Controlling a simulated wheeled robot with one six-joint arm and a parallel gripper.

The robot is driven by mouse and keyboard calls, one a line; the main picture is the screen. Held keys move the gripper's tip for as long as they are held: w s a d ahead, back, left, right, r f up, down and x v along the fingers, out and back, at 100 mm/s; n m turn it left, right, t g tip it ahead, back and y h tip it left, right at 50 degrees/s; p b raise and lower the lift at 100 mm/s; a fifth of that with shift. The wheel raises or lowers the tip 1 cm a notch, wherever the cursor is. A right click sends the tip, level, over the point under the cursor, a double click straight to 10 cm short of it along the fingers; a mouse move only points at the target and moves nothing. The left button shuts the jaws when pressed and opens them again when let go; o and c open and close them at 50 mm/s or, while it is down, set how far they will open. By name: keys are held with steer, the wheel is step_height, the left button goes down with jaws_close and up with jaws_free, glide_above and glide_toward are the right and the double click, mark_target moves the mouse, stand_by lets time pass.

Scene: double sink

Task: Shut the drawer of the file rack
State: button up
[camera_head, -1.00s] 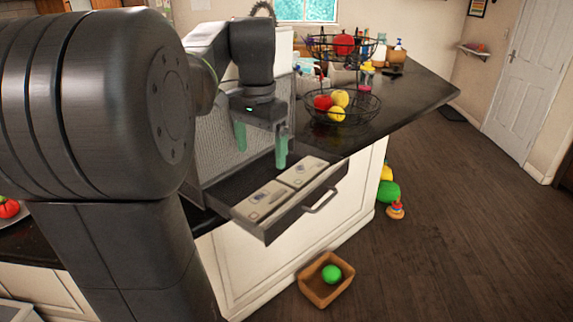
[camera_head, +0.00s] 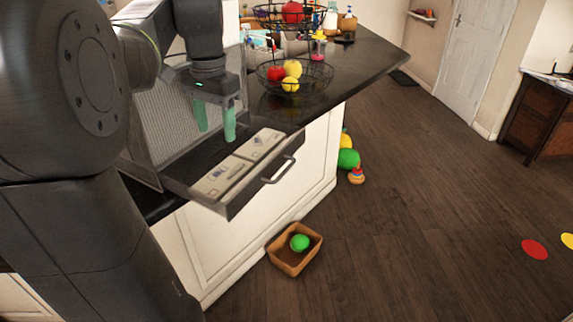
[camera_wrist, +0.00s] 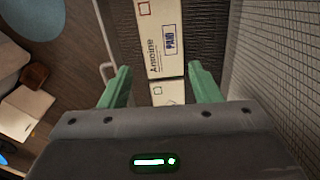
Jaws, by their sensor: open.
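The file rack (camera_head: 190,128) is a dark mesh unit on the black counter. Its drawer (camera_head: 236,208) is pulled out past the counter edge, with light envelopes (camera_head: 240,165) lying inside and a bar handle (camera_head: 279,170) on its front. My gripper (camera_head: 215,133) is open and empty, its green fingers pointing down over the drawer's inner part, behind the front panel. Contact with the drawer cannot be told.
A two-tier wire fruit basket (camera_head: 295,78) stands on the counter behind the drawer. A brown box (camera_head: 293,258) with a green ball is on the floor below. Toys (camera_head: 348,158) lie beside the island. The floor at right is mostly clear.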

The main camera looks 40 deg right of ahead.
steer(key=s+d+f+m, duration=0.1)
steer(key=s+d+m+y, duration=0.1)
steer(key=d, duration=0.1)
steer(key=s+d+f+m, duration=0.1)
steer(key=m, duration=0.1)
steer(key=shift+s+d+f+t+y+b, duration=0.3)
steer(key=shift+d+f+t+y+b, duration=0.05)
steer(key=shift+t+y, duration=0.05)
steer(key=c, duration=1.1)
steer(key=s+d+m, duration=0.1)
steer(key=s+d+f+m+t+y, duration=0.1)
steer(key=s+d+m, duration=0.1)
steer(key=s+d+f+m+t+y, duration=0.1)
steer(key=shift+s+d+b, duration=0.3)
steer(key=shift+b, duration=0.05)
jaws_close()
steer(key=s+d+f+m+t+b, duration=0.1)
steer(key=s+d+m+t, duration=0.3)
steer(key=s, duration=0.3)
steer(key=s+d+f+m+t+b, duration=0.1)
steer(key=s+d+m+t, duration=0.1)
steer(key=s+d+m, duration=0.35)
steer(key=w+a+f, duration=0.5)
steer(key=w, duration=0.5)
steer(key=shift+a+p, duration=0.2)
steer(key=shift+p, duration=0.25)
